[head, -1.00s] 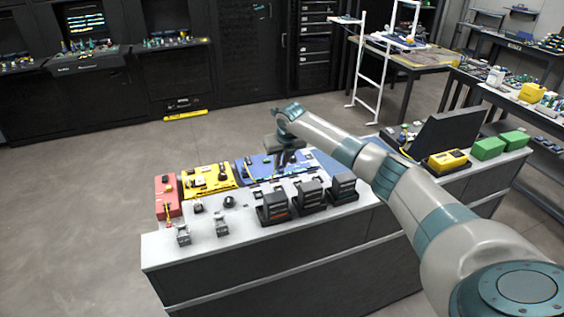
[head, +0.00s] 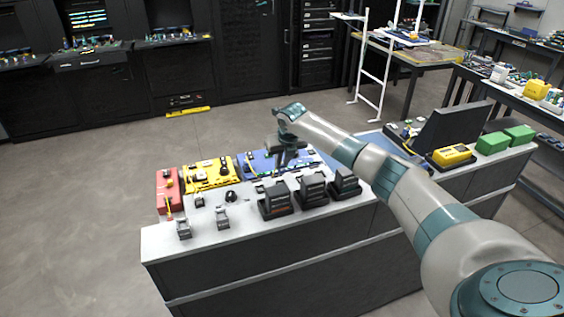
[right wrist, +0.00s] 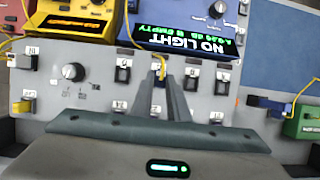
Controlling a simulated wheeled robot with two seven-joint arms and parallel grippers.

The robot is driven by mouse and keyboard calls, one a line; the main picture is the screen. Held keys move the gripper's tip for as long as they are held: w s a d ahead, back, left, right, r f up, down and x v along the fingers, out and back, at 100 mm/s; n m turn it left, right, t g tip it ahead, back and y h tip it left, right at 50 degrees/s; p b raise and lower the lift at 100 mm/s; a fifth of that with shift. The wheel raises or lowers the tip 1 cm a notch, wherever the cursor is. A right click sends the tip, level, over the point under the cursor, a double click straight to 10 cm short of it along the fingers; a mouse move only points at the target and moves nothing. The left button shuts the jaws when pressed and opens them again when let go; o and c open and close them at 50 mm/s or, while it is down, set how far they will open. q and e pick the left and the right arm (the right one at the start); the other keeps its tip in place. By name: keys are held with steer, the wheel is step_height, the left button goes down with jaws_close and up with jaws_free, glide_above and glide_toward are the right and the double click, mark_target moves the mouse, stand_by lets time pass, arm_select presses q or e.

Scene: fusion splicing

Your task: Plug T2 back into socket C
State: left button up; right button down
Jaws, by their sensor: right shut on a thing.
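My right gripper (right wrist: 168,92) is over the bench panel in the right wrist view, with its fingers together on a small plug with a yellow cable (right wrist: 157,66). The fingertips hide most of the plug, and I cannot read its label. The plug is in line with a row of dark sockets (right wrist: 122,74) on the grey panel. I cannot tell whether it is seated in one or just above it. The socket labels are too small to read surely. In the head view the right gripper (head: 289,157) is over the panel's blue section. My left gripper is out of view.
A blue device (right wrist: 190,25) with a "NO LIGHT" screen stands just beyond the fingers. A black knob (right wrist: 73,72) and a yellow plug (right wrist: 24,106) are to the left, a green block (right wrist: 302,122) to the right. Black boxes (head: 312,190) line the bench's near side.

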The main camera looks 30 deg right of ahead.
mark_target(282, 172)
steer(key=shift+f+b, duration=1.2)
steer(key=shift+f, duration=0.35)
steer(key=shift+f+b, duration=0.45)
steer(key=shift+f, duration=0.1)
steer(key=shift+p, duration=0.55)
steer(key=shift+f, duration=0.5)
stand_by(0.4)
steer(key=c, duration=1.6)
jaws_free()
steer(key=shift+r, duration=0.1)
